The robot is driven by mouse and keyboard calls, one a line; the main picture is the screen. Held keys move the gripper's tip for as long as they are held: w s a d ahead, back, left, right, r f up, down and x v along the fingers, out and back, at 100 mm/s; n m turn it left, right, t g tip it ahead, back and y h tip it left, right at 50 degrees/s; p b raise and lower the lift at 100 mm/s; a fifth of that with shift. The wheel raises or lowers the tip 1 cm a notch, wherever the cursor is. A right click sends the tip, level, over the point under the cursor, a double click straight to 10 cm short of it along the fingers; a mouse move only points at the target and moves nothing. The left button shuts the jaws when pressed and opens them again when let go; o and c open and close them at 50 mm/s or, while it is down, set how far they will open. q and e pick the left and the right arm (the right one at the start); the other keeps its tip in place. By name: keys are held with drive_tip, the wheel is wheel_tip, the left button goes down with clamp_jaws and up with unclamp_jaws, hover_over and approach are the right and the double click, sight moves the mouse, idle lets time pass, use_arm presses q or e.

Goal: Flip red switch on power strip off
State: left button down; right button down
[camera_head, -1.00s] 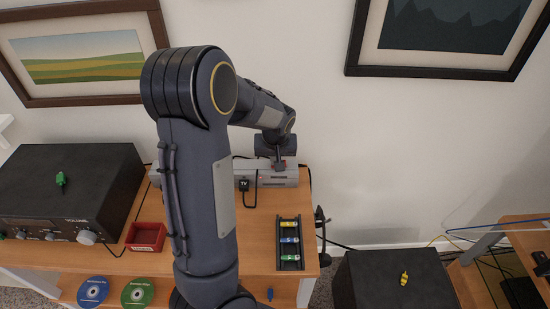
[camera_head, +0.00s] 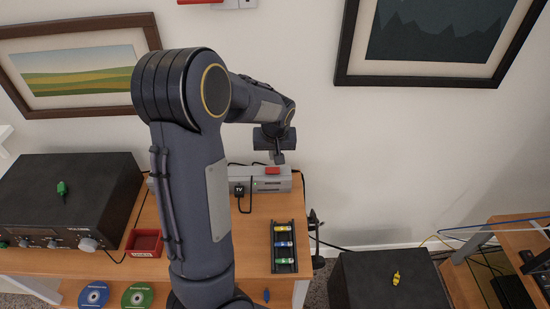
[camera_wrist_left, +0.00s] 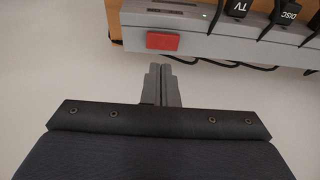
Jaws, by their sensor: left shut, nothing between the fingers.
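A grey power strip (camera_head: 266,184) lies at the back of the wooden desk, against the wall. Its red switch (camera_head: 272,170) sits at the right end in the head view. The switch also shows in the left wrist view (camera_wrist_left: 162,41), where a tiny pale green dot shows on the strip. My left gripper (camera_head: 278,159) is just behind the switch in the head view. In the left wrist view its fingers (camera_wrist_left: 161,72) are together and empty, with a small gap between their tips and the switch. Whether the switch is on or off is unclear. My right gripper is out of view.
Black plugs marked TV (camera_wrist_left: 236,8) and DISC sit in the strip, with cables trailing. A black amplifier (camera_head: 70,195), a red tray (camera_head: 144,243) and a battery holder (camera_head: 285,247) stand on the desk. My left arm hides the desk's middle.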

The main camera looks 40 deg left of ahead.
use_arm(q)
drive_tip(key=v, duration=0.8)
drive_tip(key=shift+s+r, duration=0.2)
drive_tip(key=shift+r, duration=0.15)
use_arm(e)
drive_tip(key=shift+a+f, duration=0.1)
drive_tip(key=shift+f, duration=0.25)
